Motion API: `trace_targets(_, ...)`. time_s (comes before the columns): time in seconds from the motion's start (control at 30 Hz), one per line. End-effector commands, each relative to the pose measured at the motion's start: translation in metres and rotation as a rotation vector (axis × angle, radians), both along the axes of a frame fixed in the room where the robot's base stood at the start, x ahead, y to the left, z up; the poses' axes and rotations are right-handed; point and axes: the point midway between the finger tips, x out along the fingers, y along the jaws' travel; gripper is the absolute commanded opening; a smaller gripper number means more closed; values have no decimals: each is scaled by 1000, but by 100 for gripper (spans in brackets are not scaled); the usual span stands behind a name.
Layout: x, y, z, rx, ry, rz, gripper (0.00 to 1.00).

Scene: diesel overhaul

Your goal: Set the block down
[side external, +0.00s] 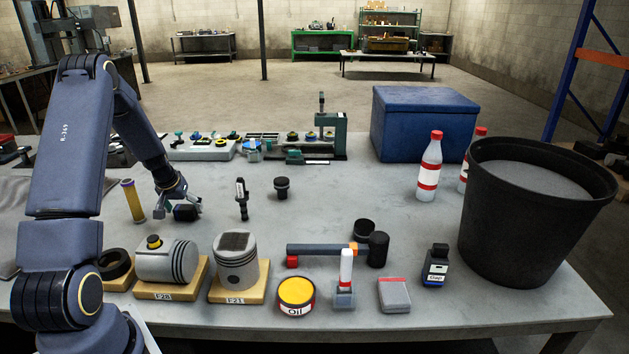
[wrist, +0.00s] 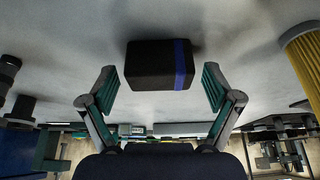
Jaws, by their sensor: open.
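The block (side external: 185,212) is small and dark, and it appears to rest on the grey table (side external: 340,205) below my gripper. In the wrist view the block (wrist: 155,65) shows a black face with a blue stripe near its right end. My gripper (wrist: 160,80) is open, with one finger on each side of the block and a visible gap on both sides. In the side view my gripper (side external: 180,207) is low over the table, and its fingers partly surround the block.
A yellow cylinder (side external: 132,201) stands just left of my gripper. A small dark upright tool (side external: 241,198) stands to the right. Pistons on wooden stands (side external: 238,262) are in front. An oil can (side external: 296,296), bottles (side external: 429,167) and a black bucket (side external: 525,220) stand further right. The table's middle is fairly clear.

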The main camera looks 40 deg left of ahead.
Motion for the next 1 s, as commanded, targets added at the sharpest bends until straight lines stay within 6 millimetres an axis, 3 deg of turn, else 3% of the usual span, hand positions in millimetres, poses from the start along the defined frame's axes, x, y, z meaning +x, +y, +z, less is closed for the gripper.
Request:
trace_targets(0.27, -1, -1, 8, 1, -1, 0, 89)
trace_targets(0.7, -26, -25, 92, 3, -2, 0, 89)
trace_targets(0.9, -30, -34, 113, 1, -1, -5, 89)
trace_targets(1.0, -19, -56, 131, 1, -13, -46, 89)
